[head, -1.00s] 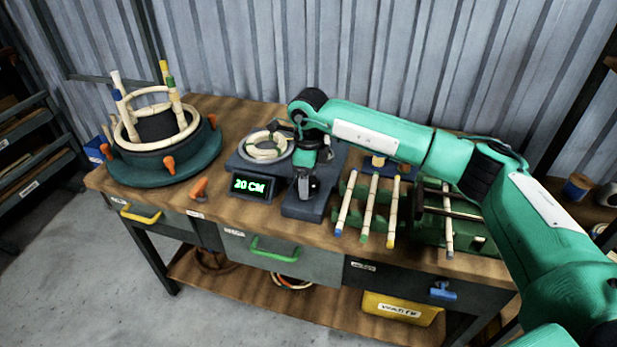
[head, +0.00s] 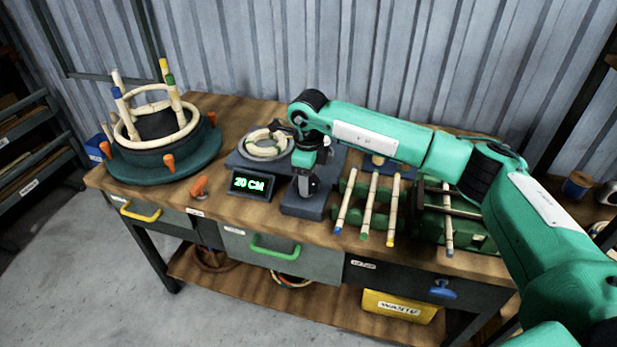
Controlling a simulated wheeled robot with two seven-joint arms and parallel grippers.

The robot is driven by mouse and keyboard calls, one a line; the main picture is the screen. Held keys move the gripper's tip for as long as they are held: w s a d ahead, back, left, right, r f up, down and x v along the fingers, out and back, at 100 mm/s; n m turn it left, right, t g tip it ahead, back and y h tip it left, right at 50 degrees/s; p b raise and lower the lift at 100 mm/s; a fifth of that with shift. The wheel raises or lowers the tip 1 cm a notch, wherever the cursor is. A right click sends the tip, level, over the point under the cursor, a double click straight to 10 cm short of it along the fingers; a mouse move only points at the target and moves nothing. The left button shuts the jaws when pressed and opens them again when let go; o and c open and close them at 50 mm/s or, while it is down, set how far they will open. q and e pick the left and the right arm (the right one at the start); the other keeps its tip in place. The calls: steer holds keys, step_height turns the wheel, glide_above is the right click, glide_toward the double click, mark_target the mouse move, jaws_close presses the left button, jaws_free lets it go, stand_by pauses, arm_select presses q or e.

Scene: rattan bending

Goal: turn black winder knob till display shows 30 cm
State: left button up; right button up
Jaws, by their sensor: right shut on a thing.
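The winder's display (head: 252,184) shows 20 CM in green, on the bench left of my right gripper. The winder base (head: 298,205) is dark grey, with a coil of pale rattan (head: 265,149) lying on its round plate behind the display. My right gripper (head: 304,184) points down over the front right part of the winder and is shut on the black knob, which is mostly hidden by the gripper. My left gripper is not in view.
A round green jig with a black core and upright rattan poles (head: 165,170) stands at the left. Several rattan sticks with coloured ends (head: 368,210) lie on a green rack right of the winder. An orange clamp (head: 199,187) lies left of the display.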

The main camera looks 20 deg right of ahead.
steer(key=shift+m, duration=1)
steer(key=m+b, duration=0.1)
steer(key=m, duration=0.2)
steer(key=shift+s+a+m, duration=0.1)
steer(key=shift+m, duration=1.3)
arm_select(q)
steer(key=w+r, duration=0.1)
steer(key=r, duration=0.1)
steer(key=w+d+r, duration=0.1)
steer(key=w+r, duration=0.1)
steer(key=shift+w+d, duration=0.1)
arm_select(e)
steer(key=shift+r, duration=0.1)
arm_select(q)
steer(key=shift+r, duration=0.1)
arm_select(e)
steer(key=shift+m, duration=0.3)
steer(key=o, duration=1)
